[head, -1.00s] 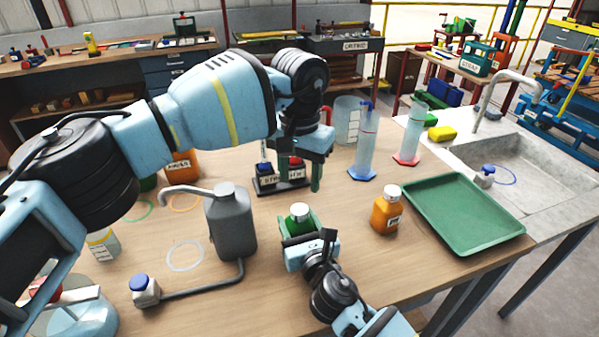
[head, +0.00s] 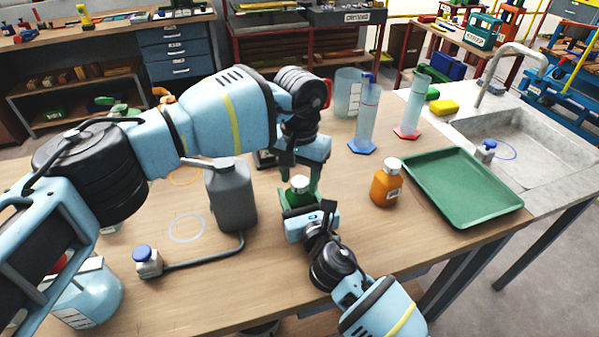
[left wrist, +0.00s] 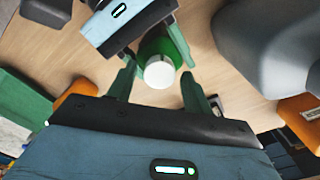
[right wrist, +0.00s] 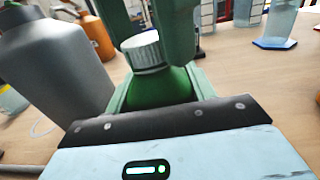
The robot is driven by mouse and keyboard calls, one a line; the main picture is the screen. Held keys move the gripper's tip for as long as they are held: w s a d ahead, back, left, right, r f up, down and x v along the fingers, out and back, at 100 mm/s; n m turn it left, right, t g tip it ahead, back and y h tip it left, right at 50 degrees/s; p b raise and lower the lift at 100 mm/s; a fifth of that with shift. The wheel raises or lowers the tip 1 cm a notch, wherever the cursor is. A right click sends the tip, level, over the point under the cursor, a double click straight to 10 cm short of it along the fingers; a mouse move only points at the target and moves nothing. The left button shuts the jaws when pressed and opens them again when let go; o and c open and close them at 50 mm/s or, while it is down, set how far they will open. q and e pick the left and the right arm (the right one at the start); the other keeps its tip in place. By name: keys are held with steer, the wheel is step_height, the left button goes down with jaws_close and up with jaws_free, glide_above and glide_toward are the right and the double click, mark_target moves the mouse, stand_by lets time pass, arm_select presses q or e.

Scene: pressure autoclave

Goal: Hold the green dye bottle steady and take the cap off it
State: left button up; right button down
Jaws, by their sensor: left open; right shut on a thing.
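The green dye bottle (head: 298,198) stands upright on the table with its white cap (head: 300,182) on. It also shows in the right wrist view (right wrist: 158,88), with the ribbed cap (right wrist: 143,50) on top. My right gripper (head: 305,212) is shut around the bottle's body from the front. My left gripper (head: 302,176) points down over the bottle, open. In the left wrist view its two fingers (left wrist: 158,88) stand on either side of the white cap (left wrist: 159,72), with a gap on both sides. The lower bottle is partly hidden by my right gripper.
A grey jug (head: 232,198) with a bent spout stands close left. An orange bottle (head: 385,184) and a green tray (head: 470,190) are to the right. Blue-based (head: 366,118) and red-based (head: 412,108) cylinders stand behind.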

arm_select(q)
steer(key=c, duration=1)
steer(key=n, duration=0.5)
steer(key=shift+n, duration=0.4)
steer(key=n, duration=1.2)
steer(key=shift+n, duration=0.4)
steer(key=n, duration=0.7)
steer(key=shift+r+n, duration=0.1)
steer(key=shift+n, duration=0.3)
steer(key=n, duration=2)
steer(key=shift+n, duration=0.3)
steer(key=n, duration=0.7)
